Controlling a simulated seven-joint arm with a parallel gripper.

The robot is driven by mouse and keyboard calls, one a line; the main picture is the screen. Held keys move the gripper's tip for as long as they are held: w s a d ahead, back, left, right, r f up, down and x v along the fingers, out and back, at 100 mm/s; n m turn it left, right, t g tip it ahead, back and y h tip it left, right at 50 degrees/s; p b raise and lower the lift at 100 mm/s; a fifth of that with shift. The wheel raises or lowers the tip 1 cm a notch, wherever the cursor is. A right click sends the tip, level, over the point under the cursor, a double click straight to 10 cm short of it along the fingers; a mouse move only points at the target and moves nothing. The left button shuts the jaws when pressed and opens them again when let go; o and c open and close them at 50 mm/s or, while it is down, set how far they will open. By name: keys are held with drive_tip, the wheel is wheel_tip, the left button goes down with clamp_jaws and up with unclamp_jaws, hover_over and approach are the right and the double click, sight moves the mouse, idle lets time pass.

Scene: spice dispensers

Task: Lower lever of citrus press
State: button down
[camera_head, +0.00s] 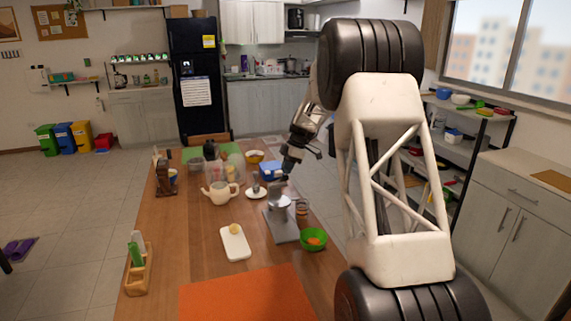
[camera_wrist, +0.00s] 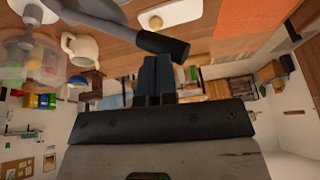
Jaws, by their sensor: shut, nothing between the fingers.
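The citrus press stands on the wooden table in the head view, with a flat grey base (camera_head: 284,228) and a metal body (camera_head: 279,199). In the wrist view its lever runs from the upper left to a dark handle (camera_wrist: 155,41). My gripper (camera_head: 283,178) is above the press in the head view, small and partly merged with it. In the wrist view the gripper's fingertips (camera_wrist: 157,58) are shut, empty, and right beside the dark handle; I cannot tell whether they touch it. The lever's exact tilt is unclear.
A green bowl (camera_head: 314,240) stands right of the press. A white cutting board (camera_head: 234,246) with a yellow item lies to its left. An orange mat (camera_head: 248,295) covers the front.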

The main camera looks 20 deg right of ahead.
drive_tip(key=shift+s+f+t, duration=0.9)
drive_tip(key=shift+s+f, duration=0.25)
drive_tip(key=shift+f, duration=0.05)
drive_tip(key=s+f+t, duration=0.1)
drive_tip(key=s+f, duration=0.2)
drive_tip(key=f, duration=0.5)
drive_tip(key=shift+s+f+n, duration=0.15)
drive_tip(key=shift+s+n, duration=0.1)
drive_tip(key=shift+n, duration=0.05)
drive_tip(key=s+v, duration=0.2)
drive_tip(key=v, duration=1.1)
drive_tip(key=shift+a, duration=0.2)
